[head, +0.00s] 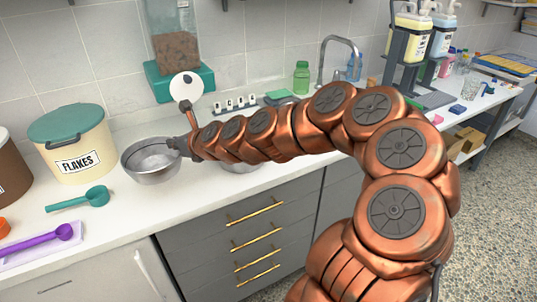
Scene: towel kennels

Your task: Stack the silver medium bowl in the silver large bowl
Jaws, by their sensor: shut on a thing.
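A silver bowl (150,170) stands upright at the left of the counter, just right of the flakes tub. My gripper (178,147) is at its right rim and is shut on a silver rim there. I cannot tell whether this is one bowl or one bowl sitting inside another. A second silver bowl (240,168) shows only as a low edge below my arm. My arm hides most of it, so its size cannot be judged.
On the white counter (110,215) are a cream tub marked FLAKES (80,155), a teal scoop (85,198) and a purple scoop (50,236). A teal-based dispenser (180,80) stands behind. A green bottle (301,77) and a tap (340,45) are farther right.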

